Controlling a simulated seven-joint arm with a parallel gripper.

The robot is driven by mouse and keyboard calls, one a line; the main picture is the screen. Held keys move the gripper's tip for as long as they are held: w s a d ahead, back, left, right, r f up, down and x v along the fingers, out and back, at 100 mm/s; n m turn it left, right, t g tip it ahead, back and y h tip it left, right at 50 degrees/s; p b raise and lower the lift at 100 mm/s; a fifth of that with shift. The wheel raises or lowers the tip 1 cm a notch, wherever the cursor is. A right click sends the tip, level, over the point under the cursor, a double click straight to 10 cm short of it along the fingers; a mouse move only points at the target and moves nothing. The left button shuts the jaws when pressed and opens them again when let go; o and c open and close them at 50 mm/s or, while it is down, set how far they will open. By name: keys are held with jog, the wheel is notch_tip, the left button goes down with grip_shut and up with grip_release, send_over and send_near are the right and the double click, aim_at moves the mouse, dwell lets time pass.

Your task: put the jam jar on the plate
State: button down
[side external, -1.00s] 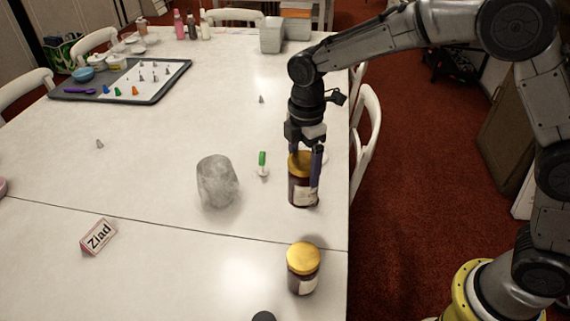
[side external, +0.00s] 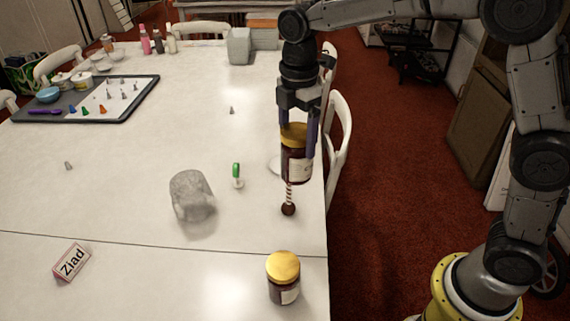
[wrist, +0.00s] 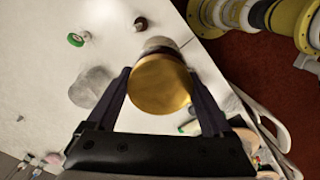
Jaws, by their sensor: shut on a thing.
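A jam jar (side external: 298,165) with a gold lid, dark red contents and a pale label is held upright in my gripper (side external: 298,145), a little above the table near its right edge. In the wrist view its gold lid (wrist: 160,84) sits between the two fingers. A white rounded edge (side external: 274,165), possibly the plate, shows just left of the jar; most of it is hidden. A second gold-lidded jar (side external: 283,277) stands on the table nearer the camera.
A red-striped stick with a dark ball (side external: 289,208) shows below the held jar. A green-topped white item (side external: 237,175) and a grey cup (side external: 191,196) are to the left. A name card (side external: 72,262) and game board (side external: 85,100) lie farther left. Chairs line the right edge.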

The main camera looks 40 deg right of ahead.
jog(key=w+d+n, duration=0.2)
jog(key=w+d, duration=0.1)
jog(key=d, duration=1.2)
jog(key=w+d+f, duration=0.1)
jog(key=w+f, duration=1.3)
jog(key=f, duration=0.4)
jog(key=shift+w, duration=0.15)
jog(key=shift+f, duration=0.3)
grip_release()
jog(key=shift+f, duration=0.15)
